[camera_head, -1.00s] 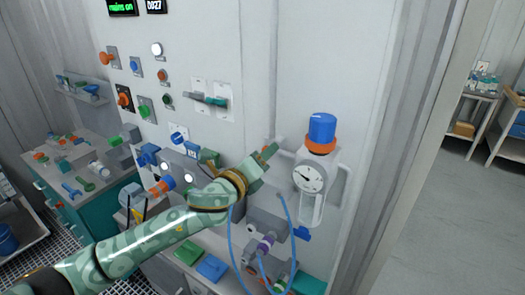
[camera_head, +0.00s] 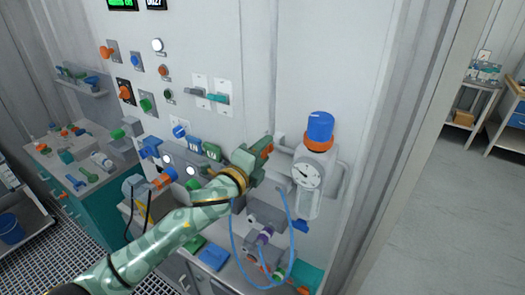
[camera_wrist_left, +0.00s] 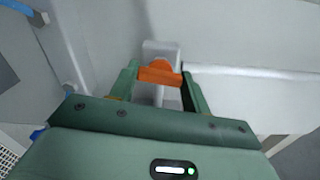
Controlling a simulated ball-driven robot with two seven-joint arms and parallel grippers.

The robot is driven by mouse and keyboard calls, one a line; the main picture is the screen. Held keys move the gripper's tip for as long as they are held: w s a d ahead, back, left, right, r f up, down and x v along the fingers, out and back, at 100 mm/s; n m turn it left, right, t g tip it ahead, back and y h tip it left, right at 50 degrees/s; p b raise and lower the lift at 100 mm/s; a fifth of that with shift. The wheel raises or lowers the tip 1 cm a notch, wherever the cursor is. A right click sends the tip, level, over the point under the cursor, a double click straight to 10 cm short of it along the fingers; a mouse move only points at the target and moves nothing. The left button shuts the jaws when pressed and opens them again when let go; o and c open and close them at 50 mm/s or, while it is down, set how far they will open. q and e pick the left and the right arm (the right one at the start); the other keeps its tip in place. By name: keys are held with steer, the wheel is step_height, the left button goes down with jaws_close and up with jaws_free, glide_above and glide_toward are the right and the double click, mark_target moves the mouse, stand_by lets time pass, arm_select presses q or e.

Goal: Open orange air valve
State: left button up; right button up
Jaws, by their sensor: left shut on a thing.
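The orange air valve (camera_head: 268,149) sits on the pale pipework left of the pressure regulator. Its orange handle (camera_wrist_left: 158,73) shows in the left wrist view, lying across the space between my finger pads, with a pale valve body behind it. My left gripper (camera_wrist_left: 158,84) is shut on this handle, one green finger on each side. In the head view the left gripper (camera_head: 262,158) reaches in from the lower left and covers part of the valve. My right gripper is in neither view.
The regulator with a blue knob (camera_head: 320,127) and round gauge (camera_head: 308,175) stands just right of the gripper. Blue hoses (camera_head: 233,240) loop below. A panel of switches (camera_head: 160,75) is at left, and a cluttered bench (camera_head: 80,160) stands further left.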

arm_select(q)
steer(key=shift+f, duration=0.1)
steer(key=o, duration=1)
steer(key=b+v, duration=0.2)
steer(key=v, duration=1.4)
steer(key=shift+s, duration=0.15)
steer(key=shift+a, duration=0.1)
